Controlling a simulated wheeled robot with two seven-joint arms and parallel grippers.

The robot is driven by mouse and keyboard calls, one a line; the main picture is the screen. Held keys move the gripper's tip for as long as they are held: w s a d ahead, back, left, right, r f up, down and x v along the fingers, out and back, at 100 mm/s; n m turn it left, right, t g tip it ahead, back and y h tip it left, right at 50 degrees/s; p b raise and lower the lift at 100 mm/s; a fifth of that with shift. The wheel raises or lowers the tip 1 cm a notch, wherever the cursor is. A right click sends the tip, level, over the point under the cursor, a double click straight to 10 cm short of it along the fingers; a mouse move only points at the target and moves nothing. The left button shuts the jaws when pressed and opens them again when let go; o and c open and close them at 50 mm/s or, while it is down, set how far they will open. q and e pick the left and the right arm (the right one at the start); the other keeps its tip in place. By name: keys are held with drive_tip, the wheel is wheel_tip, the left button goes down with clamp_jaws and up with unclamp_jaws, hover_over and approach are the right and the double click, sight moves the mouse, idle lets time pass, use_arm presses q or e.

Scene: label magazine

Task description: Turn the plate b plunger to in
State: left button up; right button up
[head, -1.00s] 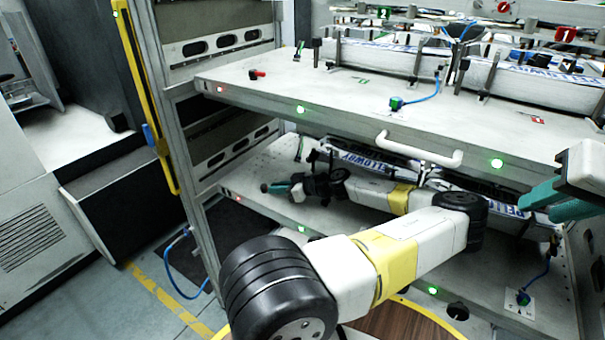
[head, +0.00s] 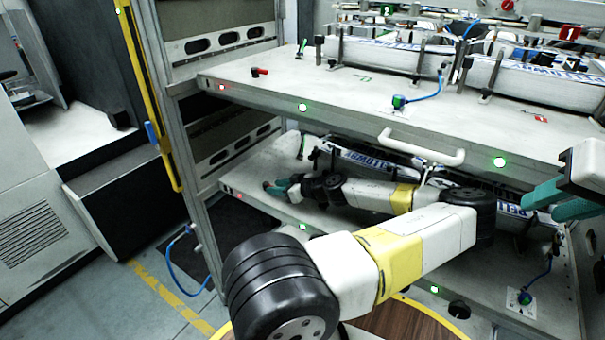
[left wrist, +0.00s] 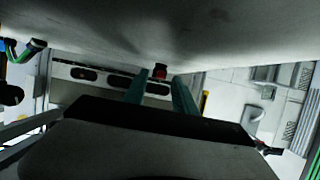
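A red-capped plunger (left wrist: 160,71) shows in the left wrist view, just beyond and between my left fingertips, with a gap on each side. My left gripper (head: 274,187) reaches over the left end of the lower shelf (head: 262,208); its teal fingers (left wrist: 162,88) are apart. In the head view the gripper hides that plunger. On the upper shelf (head: 350,92) lie another red-handled plunger (head: 260,72) and a green one (head: 302,48). I cannot read which plate is b. My right gripper (head: 548,203) is open and empty at the right, in front of the shelves.
A white handle (head: 422,150) sticks out from the upper shelf's front edge. The upper shelf is close above my left arm. A rack post (head: 187,170) stands left of my gripper. Blue hoses with connectors (head: 399,102) stand on both shelves.

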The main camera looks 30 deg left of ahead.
use_arm(q)
drive_tip(key=shift+d, duration=0.15)
drive_tip(key=v, duration=0.7)
drive_tip(key=shift+d+r, duration=0.15)
drive_tip(key=shift+d, duration=0.1)
